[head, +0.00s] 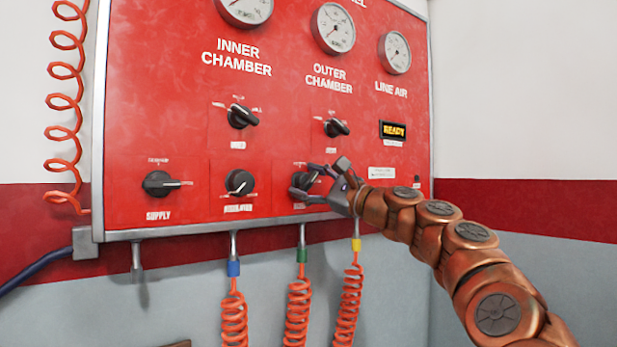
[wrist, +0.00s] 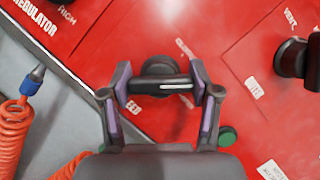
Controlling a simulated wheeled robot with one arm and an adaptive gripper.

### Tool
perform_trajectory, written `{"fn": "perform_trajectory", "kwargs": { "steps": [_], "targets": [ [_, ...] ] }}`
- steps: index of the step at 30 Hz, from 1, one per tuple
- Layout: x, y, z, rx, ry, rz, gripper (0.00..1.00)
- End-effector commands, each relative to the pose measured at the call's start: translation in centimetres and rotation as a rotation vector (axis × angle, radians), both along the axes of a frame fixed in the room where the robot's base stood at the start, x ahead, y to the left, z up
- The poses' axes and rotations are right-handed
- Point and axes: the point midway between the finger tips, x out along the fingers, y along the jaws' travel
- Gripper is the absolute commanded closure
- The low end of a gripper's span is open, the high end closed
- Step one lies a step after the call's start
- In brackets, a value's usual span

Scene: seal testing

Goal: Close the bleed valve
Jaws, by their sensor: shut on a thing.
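The bleed valve is a black rotary knob (head: 303,181) in the bottom row of the red panel, right of the regulator knob. In the wrist view the knob (wrist: 160,68) lies between my fingers, with its bar and white pointer line running roughly from finger to finger. My gripper (head: 308,186) is shut on this knob, one finger at each end of the bar; it also shows in the wrist view (wrist: 160,86). The head view partly hides the knob behind my fingers. The small label (wrist: 183,48) near the pointer is too blurred to read.
The regulator knob (head: 239,183) and supply knob (head: 160,184) are to the left. Two more knobs (head: 242,117) (head: 336,128) sit above. Coiled orange hoses (head: 297,305) hang below the panel. A display (head: 393,130) reads READY. A green round part (wrist: 228,137) is beside my right finger.

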Motion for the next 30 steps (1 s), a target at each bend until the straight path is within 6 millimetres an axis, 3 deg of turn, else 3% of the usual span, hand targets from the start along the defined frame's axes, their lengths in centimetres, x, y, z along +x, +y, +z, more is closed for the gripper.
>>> {"fn": "perform_trajectory", "kwargs": {
  "steps": [18, 30],
  "targets": [
    [0.13, -0.06, -0.03, -0.455, -0.302, -0.002, 0.73],
    [0.06, 0.07, -0.17, -0.601, -0.403, -0.001, 0.73]
  ]
}}
